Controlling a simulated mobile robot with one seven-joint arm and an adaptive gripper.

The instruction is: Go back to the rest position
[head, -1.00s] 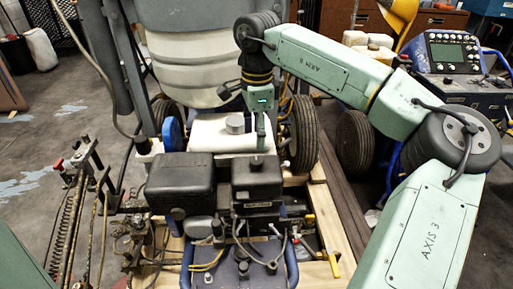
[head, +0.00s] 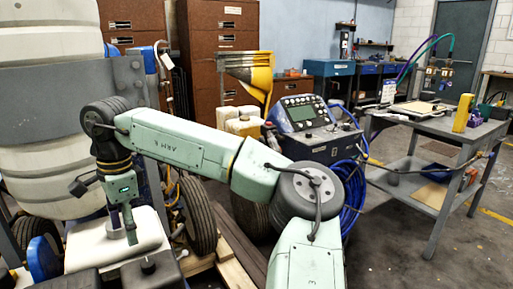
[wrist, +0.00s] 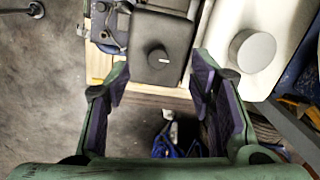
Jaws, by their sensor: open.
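My gripper (head: 130,234) hangs pointing down at the lower left of the head view, in front of the white tank (head: 88,245) of the line striper. In the wrist view my gripper (wrist: 158,84) has its two purple-padded fingers wide apart with nothing held. A black box with a round knob (wrist: 158,45) lies beyond the fingertips. The white tank with its grey cap (wrist: 252,50) is to the right of it. Whether a finger touches either one cannot be told. My arm reaches out to the left from the lower middle of the head view.
A blue control unit (head: 310,125) with coiled blue hose stands behind my arm. A grey workbench (head: 440,150) is at the right, with open floor in front of it. Brown cabinets (head: 215,45) and a yellow funnel (head: 256,72) are at the back. A large white drum (head: 50,130) is at left.

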